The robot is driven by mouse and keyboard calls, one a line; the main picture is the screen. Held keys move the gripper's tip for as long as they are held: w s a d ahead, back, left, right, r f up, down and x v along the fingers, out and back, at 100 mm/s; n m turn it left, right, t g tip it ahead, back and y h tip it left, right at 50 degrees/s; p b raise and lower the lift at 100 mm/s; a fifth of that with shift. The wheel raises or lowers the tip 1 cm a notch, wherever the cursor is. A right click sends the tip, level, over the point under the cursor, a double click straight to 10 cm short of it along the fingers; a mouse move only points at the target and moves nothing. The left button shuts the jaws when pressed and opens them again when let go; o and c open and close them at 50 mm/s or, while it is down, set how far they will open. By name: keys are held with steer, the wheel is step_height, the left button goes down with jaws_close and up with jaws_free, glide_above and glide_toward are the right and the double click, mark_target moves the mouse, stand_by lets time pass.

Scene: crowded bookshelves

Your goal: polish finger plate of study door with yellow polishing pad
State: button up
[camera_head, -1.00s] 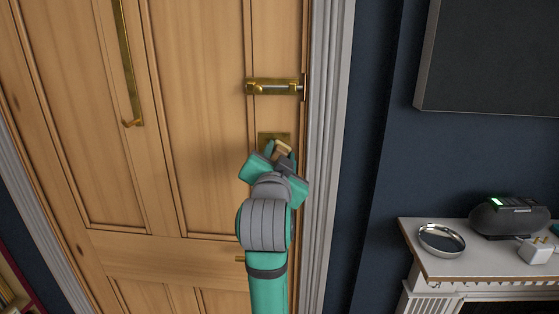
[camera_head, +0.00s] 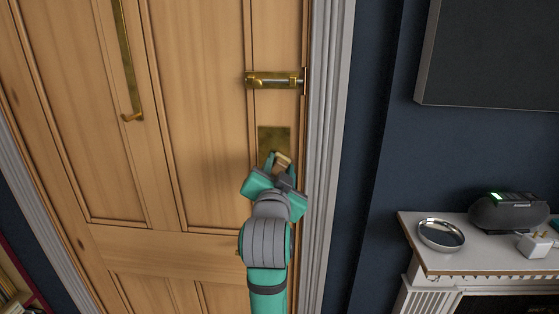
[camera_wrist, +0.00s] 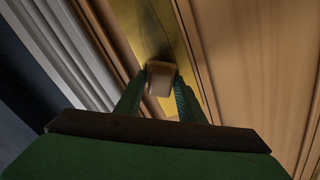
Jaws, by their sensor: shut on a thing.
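The wooden study door (camera_head: 202,150) fills the left and middle of the head view. Its brass finger plate (camera_head: 274,137) is on the right side, below a brass bolt. The plate also shows in the wrist view (camera_wrist: 150,32). My gripper hides the plate's lower end.
A brass bolt (camera_head: 275,79) is above the plate, and a long brass bar (camera_head: 126,62) is to its left. The white door frame (camera_head: 328,120) runs close on the right. A mantel (camera_head: 430,262) at right holds a round dish (camera_head: 441,234) and a dark speaker-like device (camera_head: 509,213).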

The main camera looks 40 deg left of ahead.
step_height(320, 180, down, 12)
steer(key=shift+f, duration=0.15)
stand_by(1.2)
steer(key=shift+r, duration=8.55)
step_height(320, 180, down, 17)
